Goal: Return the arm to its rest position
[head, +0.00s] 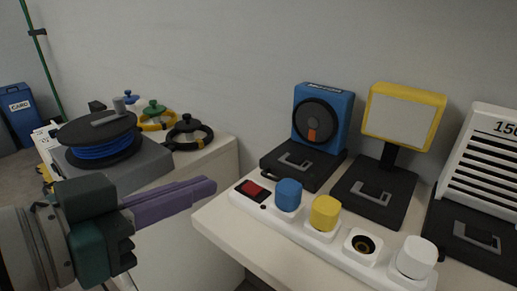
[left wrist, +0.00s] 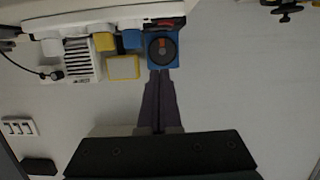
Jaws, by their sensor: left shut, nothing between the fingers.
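My left gripper (head: 205,188) reaches in from the left in the head view, with its purple fingers together and nothing between them. Its fingertips are in front of the gap between the two counters, left of the white power strip (head: 320,228). In the left wrist view the gripper (left wrist: 160,80) also shows shut and empty, its tips pointing toward the blue device (left wrist: 162,50). My right gripper is in neither view.
The power strip carries a red switch (head: 253,189), blue plug (head: 288,194), yellow plug (head: 325,212) and white plug (head: 415,257). Behind it stand the blue device (head: 323,115), yellow lamp (head: 403,115) and white heater (head: 485,160). A cable reel (head: 97,140) is at left.

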